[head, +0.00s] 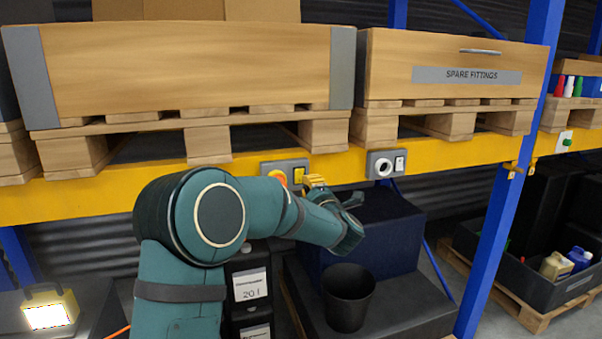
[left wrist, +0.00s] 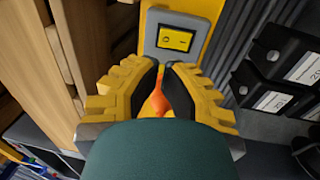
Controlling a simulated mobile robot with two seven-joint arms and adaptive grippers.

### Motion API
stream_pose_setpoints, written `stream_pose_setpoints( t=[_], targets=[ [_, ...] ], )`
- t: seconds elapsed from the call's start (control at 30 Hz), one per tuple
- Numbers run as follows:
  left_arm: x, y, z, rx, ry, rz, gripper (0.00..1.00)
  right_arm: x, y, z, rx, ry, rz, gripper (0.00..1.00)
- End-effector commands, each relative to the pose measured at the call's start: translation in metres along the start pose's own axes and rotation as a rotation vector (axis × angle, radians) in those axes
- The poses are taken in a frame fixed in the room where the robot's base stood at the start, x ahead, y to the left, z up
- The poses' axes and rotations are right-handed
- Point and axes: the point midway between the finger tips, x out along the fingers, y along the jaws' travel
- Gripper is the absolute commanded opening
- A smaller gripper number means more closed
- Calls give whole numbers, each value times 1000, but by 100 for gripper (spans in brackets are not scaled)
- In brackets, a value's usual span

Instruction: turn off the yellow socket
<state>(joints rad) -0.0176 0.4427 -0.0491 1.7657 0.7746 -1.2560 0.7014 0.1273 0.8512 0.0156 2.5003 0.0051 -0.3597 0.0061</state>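The yellow socket (head: 285,170) sits in a grey plate on the front of the yellow shelf beam, partly behind my arm and gripper in the head view. Its yellow rocker switch (left wrist: 175,38) shows clearly in the left wrist view, just beyond the fingertips. An orange part (left wrist: 158,101), perhaps a plug or cable, shows through the gap between the fingers. My left gripper (head: 313,181) is close in front of the plate, and its yellow fingers (left wrist: 166,68) come together at the tips with nothing clearly held. Contact with the switch cannot be told. My right gripper is out of view.
A second grey plate with a white socket and switch (head: 386,164) is to the right on the beam. Wooden crates on pallets stand above. Below are a black bucket (head: 347,297), a dark blue box (head: 372,235) and black labelled containers (head: 249,285). A blue upright (head: 505,190) stands right.

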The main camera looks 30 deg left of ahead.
Motion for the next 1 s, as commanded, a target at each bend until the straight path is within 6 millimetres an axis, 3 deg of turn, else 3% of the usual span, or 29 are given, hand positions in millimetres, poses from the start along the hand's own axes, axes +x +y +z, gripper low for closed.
stream_pose_setpoints(
  t=[0.2, 0.4, 1.0],
  targets=[
    [42, 0, 0, 1, 0, 1, 0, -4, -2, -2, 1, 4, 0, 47],
    [66, 0, 0, 1, -1, -1, 0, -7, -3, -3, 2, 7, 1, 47],
    [77, 2, 0, 1, -1, -21, 0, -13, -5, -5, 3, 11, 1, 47]
  ],
)
